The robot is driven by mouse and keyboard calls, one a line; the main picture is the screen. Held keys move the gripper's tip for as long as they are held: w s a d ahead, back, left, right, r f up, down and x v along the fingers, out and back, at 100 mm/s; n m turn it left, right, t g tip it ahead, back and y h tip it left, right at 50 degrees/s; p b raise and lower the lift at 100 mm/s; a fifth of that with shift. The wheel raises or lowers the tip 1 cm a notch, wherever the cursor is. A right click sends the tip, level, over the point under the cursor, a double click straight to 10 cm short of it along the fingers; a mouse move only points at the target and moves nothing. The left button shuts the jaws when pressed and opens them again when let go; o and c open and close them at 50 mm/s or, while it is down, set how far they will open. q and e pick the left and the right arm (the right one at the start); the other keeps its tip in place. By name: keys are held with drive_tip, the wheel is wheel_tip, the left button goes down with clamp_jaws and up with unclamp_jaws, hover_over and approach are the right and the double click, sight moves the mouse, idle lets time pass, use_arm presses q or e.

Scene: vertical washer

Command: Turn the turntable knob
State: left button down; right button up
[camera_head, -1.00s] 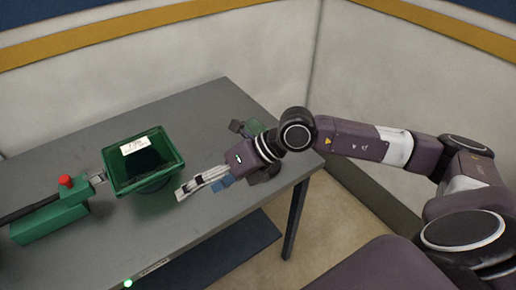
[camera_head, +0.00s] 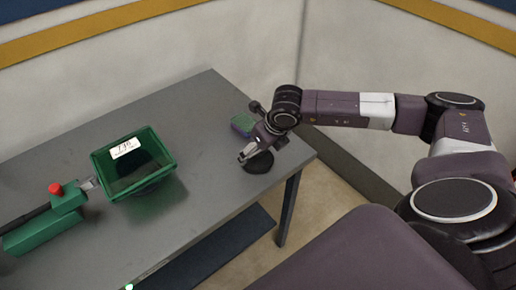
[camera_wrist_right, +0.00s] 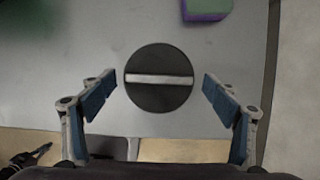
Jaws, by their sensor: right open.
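The turntable knob is a round black disc with a pale bar across its middle. It lies on the grey table, and in the head view the knob (camera_head: 258,163) is near the right end, partly behind my gripper. My right gripper (camera_head: 243,157) is open above it. In the right wrist view the knob (camera_wrist_right: 159,94) sits between the two blue-padded fingers of the gripper (camera_wrist_right: 160,92), with a gap on each side. The pale bar runs left to right, from one finger side to the other. My left gripper is not in view.
A green tray (camera_head: 165,166) with a white label stands mid-table. A green block (camera_head: 45,228) with a red button (camera_head: 55,188) is at the left. A green and purple sponge-like block (camera_head: 241,124) lies behind my right gripper. Bare table (camera_head: 205,110) lies between.

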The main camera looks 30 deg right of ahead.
drive_tip(key=shift+f, duration=0.2)
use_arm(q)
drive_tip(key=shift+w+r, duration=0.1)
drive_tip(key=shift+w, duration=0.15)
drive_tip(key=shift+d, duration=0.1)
